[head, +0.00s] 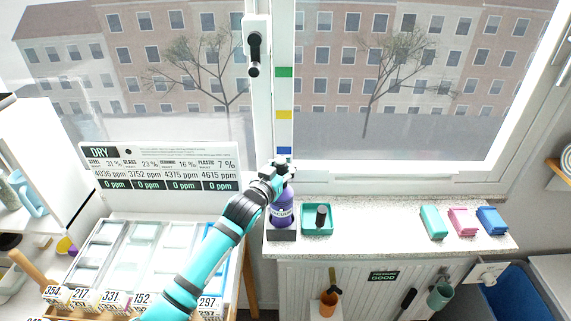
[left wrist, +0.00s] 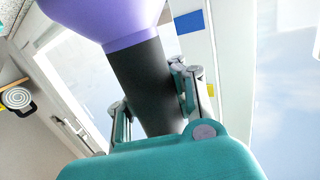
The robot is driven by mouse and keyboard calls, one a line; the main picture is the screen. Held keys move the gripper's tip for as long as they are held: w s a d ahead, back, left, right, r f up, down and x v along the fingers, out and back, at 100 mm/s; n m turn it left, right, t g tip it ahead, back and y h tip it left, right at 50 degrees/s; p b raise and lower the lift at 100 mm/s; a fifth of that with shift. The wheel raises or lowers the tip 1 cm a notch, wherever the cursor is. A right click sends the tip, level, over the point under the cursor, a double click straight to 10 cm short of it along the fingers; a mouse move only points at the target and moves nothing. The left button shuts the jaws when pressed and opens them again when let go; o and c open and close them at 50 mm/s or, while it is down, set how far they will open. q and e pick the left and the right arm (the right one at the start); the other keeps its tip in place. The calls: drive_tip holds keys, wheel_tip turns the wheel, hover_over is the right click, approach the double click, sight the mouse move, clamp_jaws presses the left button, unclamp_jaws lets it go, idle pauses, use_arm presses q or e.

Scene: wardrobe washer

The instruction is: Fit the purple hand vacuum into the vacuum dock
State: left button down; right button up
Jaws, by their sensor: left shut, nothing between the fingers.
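The purple hand vacuum (head: 282,215) stands upright at the dark grey vacuum dock (head: 282,235) on the left end of the speckled sill. Its lower end meets the dock, but I cannot tell how deeply it is seated. My left gripper (head: 280,174) is at the vacuum's top and hides part of it. In the left wrist view the purple body (left wrist: 105,15) and its dark neck (left wrist: 145,85) show close at the left gripper's fingers (left wrist: 155,98). The left gripper is shut with nothing held. My right gripper is not in view.
A teal tray (head: 328,229) with a dark upright item is just right of the dock. Teal, pink and blue blocks (head: 462,221) sit farther right on the sill. The sill between is clear. The window frame (head: 284,100) rises behind. Sorting bins (head: 130,260) are at lower left.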

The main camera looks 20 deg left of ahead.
use_arm(q)
drive_tip(key=shift+f, duration=0.4)
drive_tip(key=c, duration=2)
unclamp_jaws()
drive_tip(key=shift+c, duration=0.2)
drive_tip(key=o, duration=0.7)
drive_tip(key=shift+f, duration=0.2)
drive_tip(key=s+a+r, duration=0.1)
drive_tip(key=s, duration=1.1)
drive_tip(key=shift+a+r, duration=0.2)
drive_tip(key=shift+a, duration=0.2)
